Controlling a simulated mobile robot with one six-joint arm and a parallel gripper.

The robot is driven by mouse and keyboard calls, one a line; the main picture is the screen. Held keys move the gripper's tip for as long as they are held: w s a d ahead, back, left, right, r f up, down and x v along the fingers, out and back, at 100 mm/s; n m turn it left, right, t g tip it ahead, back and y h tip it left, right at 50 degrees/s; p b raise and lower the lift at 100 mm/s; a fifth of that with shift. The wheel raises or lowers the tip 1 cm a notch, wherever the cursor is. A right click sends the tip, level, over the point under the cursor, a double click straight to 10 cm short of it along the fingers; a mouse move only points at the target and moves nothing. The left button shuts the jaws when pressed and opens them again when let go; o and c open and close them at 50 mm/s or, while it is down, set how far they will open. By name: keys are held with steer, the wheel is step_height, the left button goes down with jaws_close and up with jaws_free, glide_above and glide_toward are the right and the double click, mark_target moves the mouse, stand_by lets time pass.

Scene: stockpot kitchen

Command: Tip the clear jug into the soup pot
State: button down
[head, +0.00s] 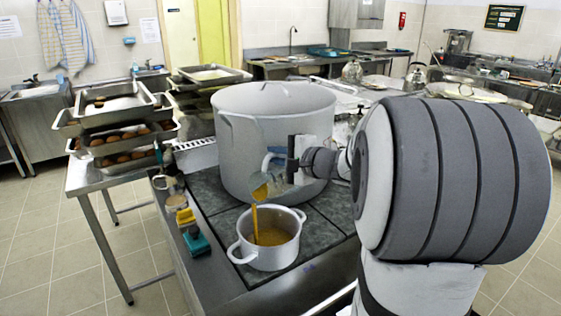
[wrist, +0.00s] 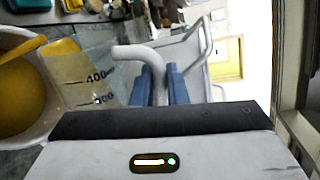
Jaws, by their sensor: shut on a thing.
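The clear jug (head: 261,188) is tipped, mouth down, above the soup pot (head: 243,254), a small grey two-handled pot on the dark stove top. An orange-yellow stream runs from the jug into the pot, which holds orange liquid. In the wrist view, the jug (wrist: 88,72) shows measuring marks and some orange liquid, beside the pot's rim (wrist: 45,125) at left. My gripper (wrist: 160,78) has its blue fingers shut on the jug's pale handle (wrist: 140,52). In the head view, my gripper (head: 275,163) is partly hidden by the jug and my wrist.
A large grey stockpot (head: 250,130) stands right behind the jug. A yellow and teal object (head: 192,232) and a mug (head: 176,201) sit on the left counter edge. Stacked trays (head: 120,135) with brown food stand further left. Open tiled floor (head: 60,235) lies at front left.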

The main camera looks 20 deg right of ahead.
steer(key=shift+s+a+f+n+h+b, duration=0.25)
steer(key=shift+a+n+b, duration=0.25)
steer(key=shift+b, duration=0.8)
steer(key=shift+s+a+f+n+h+b, duration=0.15)
steer(key=shift+a+f+n+b, duration=0.35)
steer(key=shift+b, duration=0.75)
steer(key=a+n+b, duration=0.1)
steer(key=b, duration=0.2)
steer(key=s+a+r+n+b, duration=0.1)
steer(key=a+b, duration=0.1)
steer(key=b, duration=0.1)
steer(key=shift+s+a, duration=0.1)
steer(key=shift+s, duration=0.1)
steer(key=a+n+b, duration=0.1)
steer(key=b, duration=0.1)
steer(key=s+a+n+t+h+b, duration=0.1)
steer(key=a+b, duration=0.1)
steer(key=b, duration=0.1)
steer(key=shift+s+a+n, duration=0.1)
steer(key=shift+s+n, duration=0.05)
steer(key=shift+n, duration=0.15)
steer(key=shift+r, duration=0.1)
stand_by(0.5)
